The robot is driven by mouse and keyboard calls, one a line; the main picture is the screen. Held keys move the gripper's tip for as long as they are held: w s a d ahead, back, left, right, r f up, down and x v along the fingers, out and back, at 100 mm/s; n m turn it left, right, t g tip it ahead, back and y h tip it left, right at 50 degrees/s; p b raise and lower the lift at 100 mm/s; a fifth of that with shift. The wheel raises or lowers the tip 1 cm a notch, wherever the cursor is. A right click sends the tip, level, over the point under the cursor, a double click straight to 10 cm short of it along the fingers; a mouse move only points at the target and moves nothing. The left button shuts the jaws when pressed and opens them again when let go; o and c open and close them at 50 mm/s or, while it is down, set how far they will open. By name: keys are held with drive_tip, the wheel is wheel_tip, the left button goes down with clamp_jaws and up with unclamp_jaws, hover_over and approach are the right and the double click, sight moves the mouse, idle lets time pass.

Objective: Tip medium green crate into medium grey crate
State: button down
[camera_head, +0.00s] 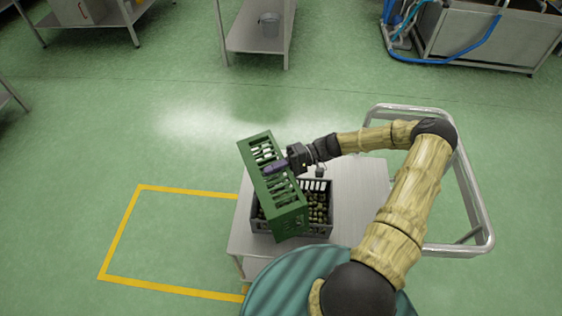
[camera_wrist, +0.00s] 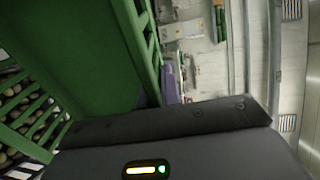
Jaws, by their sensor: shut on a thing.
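The green crate (camera_head: 272,190) is held tilted steeply on its side above the grey crate, with its slotted wall facing the head camera. In the wrist view the green crate (camera_wrist: 75,50) fills the left part, and the inner surface I see there looks bare. My gripper (camera_head: 283,165) is shut on the upper wall of the green crate. The grey crate (camera_head: 321,230) stands on a trolley below, partly hidden behind the green crate. Olives (camera_head: 318,205) lie in the grey crate, and round olives also show at the left edge of the wrist view (camera_wrist: 12,105).
The trolley (camera_head: 362,200) has a bare metal top right of the grey crate and a tubular handle (camera_head: 480,205) on its right. A yellow floor outline (camera_head: 120,232) lies to the left.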

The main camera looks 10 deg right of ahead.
sight(251, 175)
drive_tip(key=a+h+p, duration=0.1)
drive_tip(key=a+r+p, duration=0.1)
drive_tip(key=a+p, duration=0.1)
drive_tip(key=shift+s+r+h, duration=0.1)
drive_tip(key=shift+s+h, duration=0.1)
drive_tip(key=shift+h, duration=0.2)
drive_tip(key=a+h+p, duration=0.1)
drive_tip(key=a+p, duration=0.1)
drive_tip(key=a+h+p, duration=0.1)
drive_tip(key=a+p, duration=0.1)
drive_tip(key=shift+s+f+t+h, duration=0.2)
drive_tip(key=shift+s+t+h, duration=0.1)
drive_tip(key=shift+t, duration=0.1)
drive_tip(key=shift+a+f+t+h+b, duration=0.35)
drive_tip(key=shift+a+f+h, duration=1.2)
drive_tip(key=shift+f+h, duration=1.8)
drive_tip(key=shift+a+f+t+h+b, duration=0.35)
drive_tip(key=shift+a+f+h, duration=1.2)
drive_tip(key=shift+f+h, duration=1.8)
drive_tip(key=r+p, duration=0.1)
drive_tip(key=r+y+p, duration=0.1)
drive_tip(key=r+p, duration=0.1)
drive_tip(key=shift+s+r, duration=0.35)
